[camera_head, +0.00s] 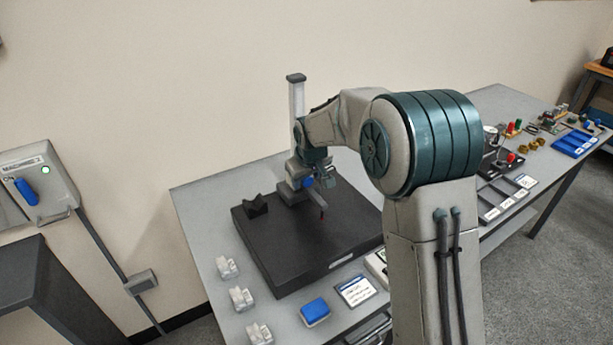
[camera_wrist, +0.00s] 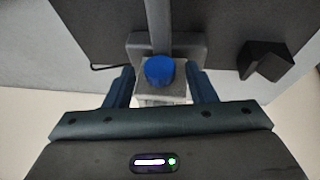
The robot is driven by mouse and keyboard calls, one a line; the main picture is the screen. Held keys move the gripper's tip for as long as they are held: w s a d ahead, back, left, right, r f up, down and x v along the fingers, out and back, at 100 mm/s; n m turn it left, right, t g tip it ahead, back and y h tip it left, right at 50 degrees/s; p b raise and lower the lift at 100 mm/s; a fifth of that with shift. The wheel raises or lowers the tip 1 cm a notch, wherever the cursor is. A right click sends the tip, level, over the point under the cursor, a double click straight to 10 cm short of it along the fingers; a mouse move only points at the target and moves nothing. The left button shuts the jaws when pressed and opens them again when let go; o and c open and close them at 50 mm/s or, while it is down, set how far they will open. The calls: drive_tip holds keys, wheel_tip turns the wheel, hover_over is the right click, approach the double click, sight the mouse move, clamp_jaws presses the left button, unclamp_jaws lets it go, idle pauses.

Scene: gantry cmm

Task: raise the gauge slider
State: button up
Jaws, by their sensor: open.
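The height gauge has a pale upright column (camera_head: 297,105) with a dark cap, standing on a black granite plate (camera_head: 290,265). The gauge slider (camera_head: 296,170) is a grey block low on the column, with a blue knob (camera_head: 308,182) and a thin red-tipped probe hanging at its right. In the wrist view the slider (camera_wrist: 172,94) and its round blue knob (camera_wrist: 159,71) sit between the two fingers of my gripper (camera_wrist: 161,88). My gripper is open, with a finger on each side of the slider. In the head view my arm hides part of the gripper and slider.
A black V-shaped block (camera_head: 256,205) stands on the plate left of the gauge. Several small light blocks (camera_head: 228,267), a blue block (camera_head: 315,312) and a label card (camera_head: 355,290) lie along the front of the table. Trays and parts fill the right side.

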clamp_jaws()
wheel_tip(320, 180, up, 16)
drive_tip(key=p, duration=0.7)
drive_tip(key=shift+r, duration=0.25)
unclamp_jaws()
drive_tip(key=b+v, duration=0.2)
drive_tip(key=v, duration=1.1)
drive_tip(key=shift+s+r, duration=0.25)
drive_tip(key=shift+r, duration=0.1)
